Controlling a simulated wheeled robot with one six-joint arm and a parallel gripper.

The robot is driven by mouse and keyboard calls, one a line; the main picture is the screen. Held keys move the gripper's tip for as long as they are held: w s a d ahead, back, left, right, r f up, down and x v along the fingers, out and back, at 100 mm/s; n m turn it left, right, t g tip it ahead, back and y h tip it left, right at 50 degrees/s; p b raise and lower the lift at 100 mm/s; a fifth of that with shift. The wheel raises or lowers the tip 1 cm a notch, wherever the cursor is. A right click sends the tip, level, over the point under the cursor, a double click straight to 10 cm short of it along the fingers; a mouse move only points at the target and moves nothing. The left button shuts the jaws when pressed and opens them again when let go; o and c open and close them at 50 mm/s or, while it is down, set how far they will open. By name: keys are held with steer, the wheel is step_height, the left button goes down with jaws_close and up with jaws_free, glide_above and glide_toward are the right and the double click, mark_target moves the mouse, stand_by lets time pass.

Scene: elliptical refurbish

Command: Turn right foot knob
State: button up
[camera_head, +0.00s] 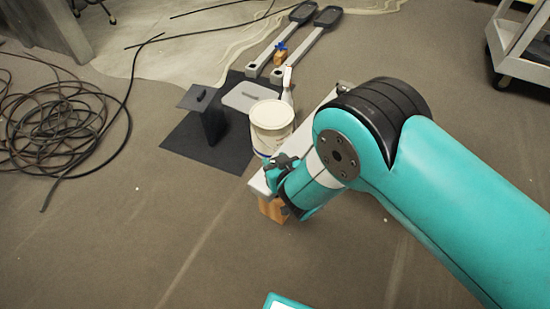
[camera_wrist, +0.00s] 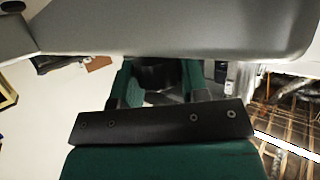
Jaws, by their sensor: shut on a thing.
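A light grey bar (camera_head: 259,184) of the machine runs under my arm, its near end resting by an orange-brown wooden block (camera_head: 270,208). My gripper (camera_head: 277,170) is at this near end, low down, partly hidden by my wrist. In the wrist view the underside of a large grey part (camera_wrist: 175,28) fills the top. Below it, the two green fingers of my gripper (camera_wrist: 160,82) stand either side of a dark rounded knob (camera_wrist: 158,74) and are shut on it. The knob is mostly in shadow, so its turn angle cannot be told.
A white bucket (camera_head: 272,117) stands just behind my gripper. A dark mat (camera_head: 190,146) lies behind it, with two pedal arms (camera_head: 308,40) farther back. Coiled black cable (camera_head: 50,130) lies at left. A white cart (camera_head: 518,45) stands at top right. The front-left floor is clear.

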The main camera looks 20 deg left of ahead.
steer(key=m+t+h+b, duration=0.1)
steer(key=m+h, duration=0.1)
steer(key=m+t+h+b, duration=0.1)
steer(key=m+t+h, duration=0.1)
steer(key=shift+s+a+f+m+h+b, duration=0.15)
steer(key=shift+f+m+h+b, duration=0.05)
steer(key=shift+m+h+b, duration=0.15)
steer(key=m+t+h+b, duration=0.1)
steer(key=m+h+b, duration=0.2)
steer(key=shift+h, duration=0.35)
steer(key=shift+m+h+b, duration=0.45)
steer(key=shift+m+h, duration=0.05)
steer(key=shift+m, duration=0.15)
steer(key=shift+r, duration=0.1)
steer(key=o, duration=0.9)
